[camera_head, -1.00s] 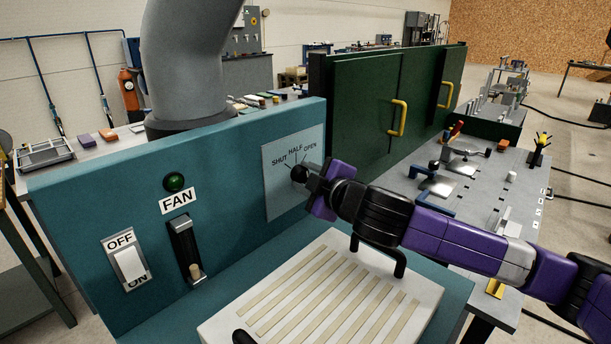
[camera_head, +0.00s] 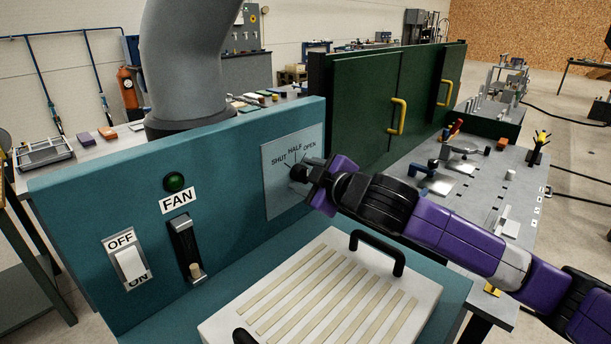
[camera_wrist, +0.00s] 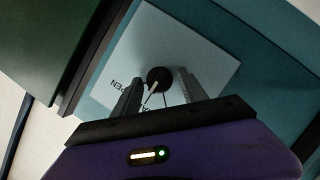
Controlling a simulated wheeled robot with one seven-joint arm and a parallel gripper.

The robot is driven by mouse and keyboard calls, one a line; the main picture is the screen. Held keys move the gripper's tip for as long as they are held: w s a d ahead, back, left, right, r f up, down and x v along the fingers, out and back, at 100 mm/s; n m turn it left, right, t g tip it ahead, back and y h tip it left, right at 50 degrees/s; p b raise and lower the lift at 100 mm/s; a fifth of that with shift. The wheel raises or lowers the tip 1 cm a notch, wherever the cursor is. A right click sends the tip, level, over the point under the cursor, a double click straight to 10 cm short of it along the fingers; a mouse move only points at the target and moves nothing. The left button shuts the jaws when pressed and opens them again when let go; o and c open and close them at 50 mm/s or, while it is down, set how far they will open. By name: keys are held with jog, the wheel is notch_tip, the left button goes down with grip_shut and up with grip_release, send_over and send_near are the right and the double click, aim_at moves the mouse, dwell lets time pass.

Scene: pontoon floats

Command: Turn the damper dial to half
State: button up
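The damper dial is a black round knob (camera_wrist: 160,78) on a pale plate (camera_head: 283,188) marked SHUT, HALF and OPEN, on the teal panel. In the head view the knob (camera_head: 298,173) is partly covered by my gripper (camera_head: 308,174). In the wrist view my gripper (camera_wrist: 160,82) has one finger on each side of the knob, with narrow gaps showing, so it looks open around it. A pale line on the knob runs down-left towards the upside-down lettering. I cannot tell exactly which mark it meets, as some lettering is hidden.
A slatted white board (camera_head: 320,295) with a black handle (camera_head: 378,250) lies below my arm. Green cabinet doors (camera_head: 365,105) with yellow handles stand to the right.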

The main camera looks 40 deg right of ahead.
dwell(0.3)
jog(key=b+v, duration=0.1)
jog(key=v, duration=0.7)
jog(key=shift+b, duration=0.35)
